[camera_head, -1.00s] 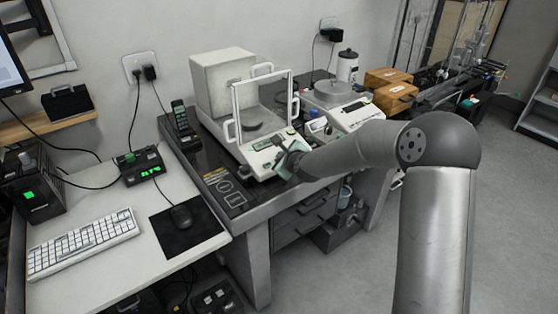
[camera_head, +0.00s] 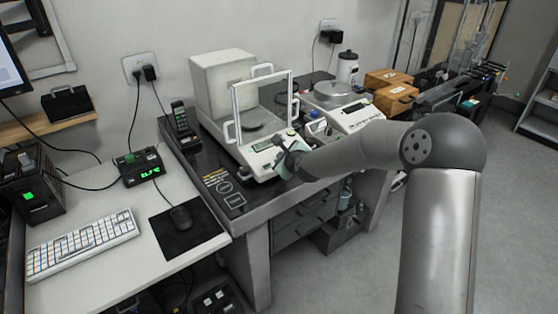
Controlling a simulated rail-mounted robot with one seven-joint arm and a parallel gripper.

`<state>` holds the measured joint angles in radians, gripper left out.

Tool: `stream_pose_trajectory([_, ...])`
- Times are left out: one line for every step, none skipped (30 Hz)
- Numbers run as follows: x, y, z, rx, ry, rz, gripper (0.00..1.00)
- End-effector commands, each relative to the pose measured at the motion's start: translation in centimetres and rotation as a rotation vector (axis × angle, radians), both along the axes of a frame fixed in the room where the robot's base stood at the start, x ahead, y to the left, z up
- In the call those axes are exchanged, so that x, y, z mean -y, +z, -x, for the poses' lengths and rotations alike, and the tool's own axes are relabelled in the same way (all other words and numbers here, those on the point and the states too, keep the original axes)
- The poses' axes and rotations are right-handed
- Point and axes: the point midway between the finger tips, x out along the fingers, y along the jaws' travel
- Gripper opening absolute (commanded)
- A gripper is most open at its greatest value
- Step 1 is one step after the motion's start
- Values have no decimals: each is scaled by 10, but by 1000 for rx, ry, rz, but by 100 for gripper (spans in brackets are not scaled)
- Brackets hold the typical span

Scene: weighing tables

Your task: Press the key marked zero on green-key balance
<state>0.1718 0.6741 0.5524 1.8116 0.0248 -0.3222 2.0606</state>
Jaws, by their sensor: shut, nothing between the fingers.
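A white balance with a glass draft shield (camera_head: 262,105) stands on the dark weighing table; its front panel (camera_head: 262,146) carries a small display and a greenish key. I cannot read the key marks at this size. My gripper (camera_head: 284,165) is shut and empty, at the right part of this front panel. My wrist hides part of the panel, and I cannot tell whether the fingertips touch a key. A second white balance (camera_head: 352,118) with a round pan (camera_head: 335,91) stands to the right, behind my forearm.
A cordless phone (camera_head: 181,122) stands left of the balance. On the left desk are a keyboard (camera_head: 82,245), a mouse (camera_head: 181,217) and a small green-digit display box (camera_head: 142,167).

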Motion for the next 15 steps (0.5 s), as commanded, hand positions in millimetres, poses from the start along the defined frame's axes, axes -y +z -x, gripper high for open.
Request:
stream_pose_trajectory([0, 4, 1, 1, 1, -1, 0])
stream_pose_trajectory([1, 5, 1, 1, 1, -1, 0])
stream_pose_trajectory([1, 6, 1, 0, 0, -1, 0])
stream_pose_trajectory([1, 6, 2, 0, 0, -1, 0])
stream_pose_trajectory([1, 6, 2, 0, 0, -1, 0])
stream_pose_trajectory([1, 6, 2, -1, 0, -1, 0])
stream_pose_trajectory([1, 6, 2, -1, 0, -1, 0])
stream_pose_trajectory([1, 6, 2, -1, 0, -1, 0])
stream_pose_trajectory([1, 6, 2, 0, 0, -1, 0])
stream_pose_trajectory([1, 6, 2, 0, 0, -1, 0])
stream_pose_trajectory([1, 6, 2, 0, 0, -1, 0])
stream_pose_trajectory([1, 6, 1, 0, 0, -1, 0])
stream_pose_trajectory([1, 7, 2, 0, 0, -1, 0])
stream_pose_trajectory([1, 7, 2, 0, 0, -1, 0])
stream_pose_trajectory([2, 9, 2, 0, 0, -1, 0])
